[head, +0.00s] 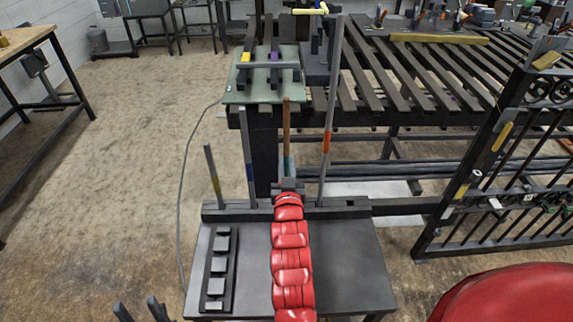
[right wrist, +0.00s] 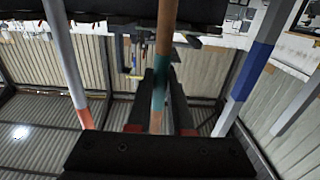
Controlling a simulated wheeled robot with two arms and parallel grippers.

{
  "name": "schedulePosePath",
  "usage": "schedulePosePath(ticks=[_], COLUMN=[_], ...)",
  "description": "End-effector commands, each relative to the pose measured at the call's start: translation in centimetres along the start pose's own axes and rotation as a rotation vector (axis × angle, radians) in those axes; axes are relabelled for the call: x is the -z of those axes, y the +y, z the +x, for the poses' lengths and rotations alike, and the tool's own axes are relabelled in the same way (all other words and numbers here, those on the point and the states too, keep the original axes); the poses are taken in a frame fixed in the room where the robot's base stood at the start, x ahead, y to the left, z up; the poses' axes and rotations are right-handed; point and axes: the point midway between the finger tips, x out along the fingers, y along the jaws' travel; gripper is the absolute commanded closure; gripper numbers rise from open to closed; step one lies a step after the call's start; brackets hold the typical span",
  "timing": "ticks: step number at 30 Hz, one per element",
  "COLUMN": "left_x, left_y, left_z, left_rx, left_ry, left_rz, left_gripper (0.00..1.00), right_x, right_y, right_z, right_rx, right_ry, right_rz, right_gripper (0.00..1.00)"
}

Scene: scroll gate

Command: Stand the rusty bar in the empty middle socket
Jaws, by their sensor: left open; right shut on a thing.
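The rusty bar (head: 287,122), brown with a teal band, stands upright above the middle of the dark socket rail (head: 352,209). My right gripper (head: 288,186) is shut on it low down. In the right wrist view the rusty bar (right wrist: 164,40) passes between the fingers (right wrist: 160,95). My gripper and red arm hide its lower end and the middle socket, so I cannot tell whether it is seated. Grey bars with a yellow band (head: 211,172), a blue band (head: 247,150) and an orange band (head: 330,110) stand along the rail. My left gripper (head: 136,306) is open and empty at the lower left.
A black strip with several grey blocks (head: 218,267) lies on the dark table (head: 350,265). Behind are a green mat (head: 237,97) holding bars and a slatted bench (head: 400,85). A scroll gate (head: 490,150) stands at right. The floor at left is mostly clear.

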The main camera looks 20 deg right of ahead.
Motion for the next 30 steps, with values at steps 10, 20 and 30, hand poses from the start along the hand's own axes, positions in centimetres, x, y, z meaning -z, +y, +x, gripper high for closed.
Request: schedulePosePath(ticks=[10, 20, 30], left_x=[-0.1, -0.1, -0.2], left_y=[0.0, 0.0, 0.1], left_z=[-0.4, -0.8, -1.2], left_rx=[0.0, 0.0, 0.0], left_ry=[0.0, 0.0, 0.0], left_rz=[0.0, 0.0, 0.0], left_gripper=[0.5, 0.5, 0.5], right_x=[-0.4, -0.8, -1.3], right_y=[0.0, 0.0, 0.0], right_z=[0.0, 0.0, 0.0], right_rx=[-0.001, -0.001, -0.001], right_ry=[0.004, 0.004, 0.004], right_rz=[0.001, 0.0, 0.0], right_gripper=[1.0, 1.0, 1.0])
